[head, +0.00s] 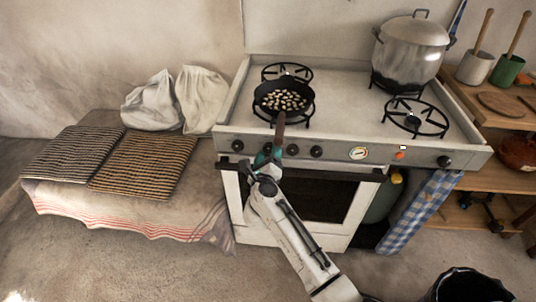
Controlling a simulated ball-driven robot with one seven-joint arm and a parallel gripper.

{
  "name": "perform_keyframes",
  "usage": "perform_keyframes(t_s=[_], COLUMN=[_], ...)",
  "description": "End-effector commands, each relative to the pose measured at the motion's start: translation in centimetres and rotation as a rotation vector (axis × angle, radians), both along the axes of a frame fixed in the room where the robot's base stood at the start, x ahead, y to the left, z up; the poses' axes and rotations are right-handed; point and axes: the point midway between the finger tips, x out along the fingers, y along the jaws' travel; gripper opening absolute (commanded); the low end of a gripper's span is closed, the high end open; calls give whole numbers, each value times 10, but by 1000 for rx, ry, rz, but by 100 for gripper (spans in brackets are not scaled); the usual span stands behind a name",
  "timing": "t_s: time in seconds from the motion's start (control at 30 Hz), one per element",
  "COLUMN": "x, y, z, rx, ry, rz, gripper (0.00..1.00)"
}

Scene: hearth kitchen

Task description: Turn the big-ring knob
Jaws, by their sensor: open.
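The stove's front panel (335,155) carries a row of dark knobs: a far-left knob (238,145), two mid-left knobs (292,149) (317,151) and a far-right knob (444,161). I cannot tell from markings which one is the big-ring knob. My gripper (265,153), with teal fingers, is open at the panel between the far-left knob and the mid-left ones. It covers that stretch of the panel, so any knob there is hidden. Whether the fingers touch anything is too small to tell.
A black pan (281,98) with pale pieces sits on a left burner; its handle (280,128) overhangs the panel beside my gripper. A lidded pot (410,50) stands back right. Below are the oven door rail (340,175) and a checked cloth (420,208). A draped bench (130,190) stands left.

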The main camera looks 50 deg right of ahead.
Motion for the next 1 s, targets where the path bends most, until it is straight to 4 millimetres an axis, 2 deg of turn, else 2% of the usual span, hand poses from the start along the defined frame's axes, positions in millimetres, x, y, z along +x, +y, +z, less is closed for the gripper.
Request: perform_keyframes(t_s=[0.27, 0.83, 1.0], x=[1, 1, 1], y=[-1, -1, 0], z=[0, 0, 1], rx=[0, -1, -4], ry=[0, 0, 4], rz=[0, 1, 1], gripper=[67, 12, 11])
